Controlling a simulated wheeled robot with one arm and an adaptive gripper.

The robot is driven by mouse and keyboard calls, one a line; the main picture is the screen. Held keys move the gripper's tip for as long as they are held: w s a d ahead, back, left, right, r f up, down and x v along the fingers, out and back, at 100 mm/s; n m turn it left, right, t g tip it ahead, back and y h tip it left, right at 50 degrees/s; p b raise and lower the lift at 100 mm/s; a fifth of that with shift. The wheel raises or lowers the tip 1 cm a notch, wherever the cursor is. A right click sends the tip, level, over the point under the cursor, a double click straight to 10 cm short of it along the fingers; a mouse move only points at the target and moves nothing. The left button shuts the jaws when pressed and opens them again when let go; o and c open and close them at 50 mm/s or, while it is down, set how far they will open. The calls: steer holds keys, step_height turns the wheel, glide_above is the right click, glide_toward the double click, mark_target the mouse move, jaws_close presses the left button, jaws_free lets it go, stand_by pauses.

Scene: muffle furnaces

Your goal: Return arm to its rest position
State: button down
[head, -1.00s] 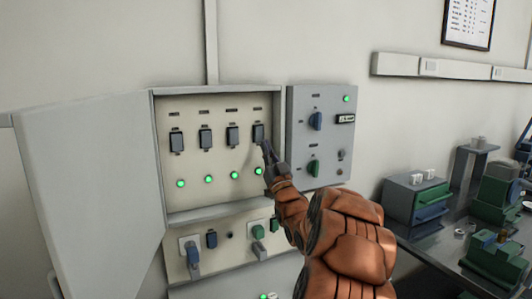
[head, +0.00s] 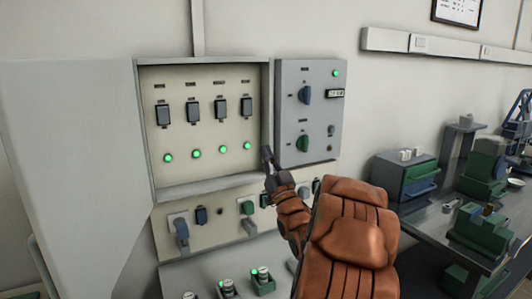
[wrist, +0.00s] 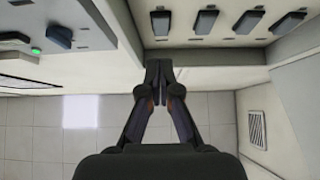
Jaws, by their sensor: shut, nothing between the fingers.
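My gripper (head: 267,157) is at the lower right edge of the open breaker panel (head: 202,187) in the head view. It is shut and empty, and my brown arm reaches up to it from the bottom. In the wrist view my gripper (wrist: 159,76) has its fingertips together, pointing at the lower edge of the panel. The panel's row of dark breaker switches (head: 220,110) is above and left of the fingertips in the head view, with several lit green lamps (head: 196,154) below it. The fingers appear clear of the switches.
The panel's open door (head: 75,150) stands at the left. A grey control box (head: 310,112) with blue and green knobs is right of the panel. Sockets and plugs (head: 182,232) sit below it. A bench (head: 430,212) with green and grey equipment is at the right.

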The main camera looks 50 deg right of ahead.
stand_by(0.4)
steer(key=w+a+f+n+g+y+p, duration=0.1)
steer(key=w+a+f+g+y+p, duration=0.2)
steer(key=w+a+f+g, duration=0.45)
steer(key=s+a+f+g+y+p, duration=0.1)
steer(key=a+f+g, duration=0.2)
steer(key=a, duration=0.3)
steer(key=s+a+f+g+y+p, duration=0.1)
steer(key=a+f+g, duration=0.1)
steer(key=a, duration=0.5)
steer(key=s+a+f+n+g+y+p, duration=0.3)
steer(key=s+a+g, duration=0.4)
steer(key=s+a, duration=0.6)
steer(key=s+a+g, duration=0.3)
steer(key=s+a, duration=0.1)
steer(key=s, duration=0.7)
steer(key=s+a+g+y, duration=0.1)
steer(key=s+a+g, duration=0.2)
steer(key=s, duration=0.8)
steer(key=shift+a+p, duration=0.3)
steer(key=shift+a, duration=0.7)
steer(key=shift+a+g, duration=0.1)
steer(key=shift+g, duration=0.15)
